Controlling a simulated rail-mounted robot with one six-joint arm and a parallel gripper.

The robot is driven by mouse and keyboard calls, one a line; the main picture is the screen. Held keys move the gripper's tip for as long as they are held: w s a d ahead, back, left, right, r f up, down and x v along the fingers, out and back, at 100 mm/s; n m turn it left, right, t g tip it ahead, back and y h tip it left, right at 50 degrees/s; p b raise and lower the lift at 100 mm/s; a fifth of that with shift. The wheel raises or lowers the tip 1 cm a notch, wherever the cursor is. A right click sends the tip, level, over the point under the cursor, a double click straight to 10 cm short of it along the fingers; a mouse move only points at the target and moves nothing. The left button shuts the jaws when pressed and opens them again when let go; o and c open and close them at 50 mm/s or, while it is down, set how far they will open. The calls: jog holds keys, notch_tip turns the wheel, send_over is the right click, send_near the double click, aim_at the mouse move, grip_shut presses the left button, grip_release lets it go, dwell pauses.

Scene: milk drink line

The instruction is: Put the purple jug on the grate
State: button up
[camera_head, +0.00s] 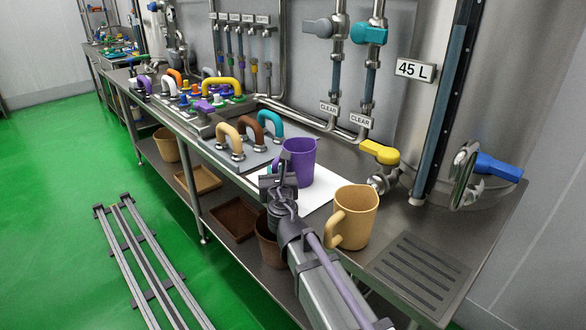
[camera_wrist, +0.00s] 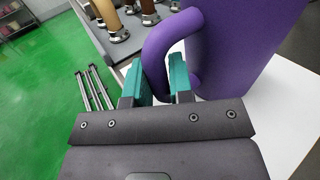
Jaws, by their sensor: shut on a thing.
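The purple jug (camera_head: 300,163) stands upright at the white sheet on the steel bench in the head view. Its body (camera_wrist: 235,50) and handle fill the upper right of the wrist view. My gripper (camera_head: 277,177) is at the jug's left side; in the wrist view its teal fingers (camera_wrist: 165,80) are on either side of the handle, shut on it. The jug's base is partly hidden by my arm in the head view. The grate (camera_head: 418,272) is a dark slotted panel at the right front end of the bench, with nothing on it.
A tan jug (camera_head: 355,215) stands between the purple jug and the grate. A yellow-handled valve (camera_head: 380,152) juts out behind it, and a blue handle (camera_head: 498,166) at the right. Several coloured handled fittings (camera_head: 231,135) stand left on the bench. The white sheet (camera_head: 316,194) lies under the purple jug.

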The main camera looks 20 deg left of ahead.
grip_shut()
notch_tip(320, 180, up, 10)
jog(key=p, duration=1)
jog(key=shift+r, duration=0.15)
jog(key=shift+f, duration=0.2)
